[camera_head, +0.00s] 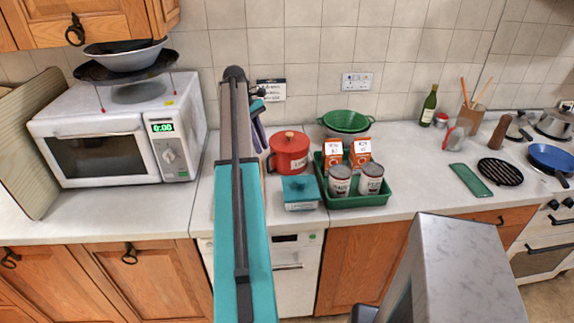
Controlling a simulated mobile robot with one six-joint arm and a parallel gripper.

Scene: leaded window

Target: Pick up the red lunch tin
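A red round container (289,156) with a lid, a small knob on top and a pale label stands upright on the counter, left of the green tray. It is the only large red tin-like thing in view; I cannot read its label. A teal box (300,191) with a lid stands just in front of it. My teal and dark arm rises up the middle of the picture, left of the red container. Small dark and teal parts beside its top end seem to be my wrist and gripper (259,128), mostly hidden behind the arm. Its fingers cannot be made out.
The green tray (358,201) holds two cans and two orange cartons. A green colander (346,121) stands behind it. A microwave (100,150) fills the left counter. A bottle (429,106), a black trivet (500,172) and a blue pan (551,158) are right.

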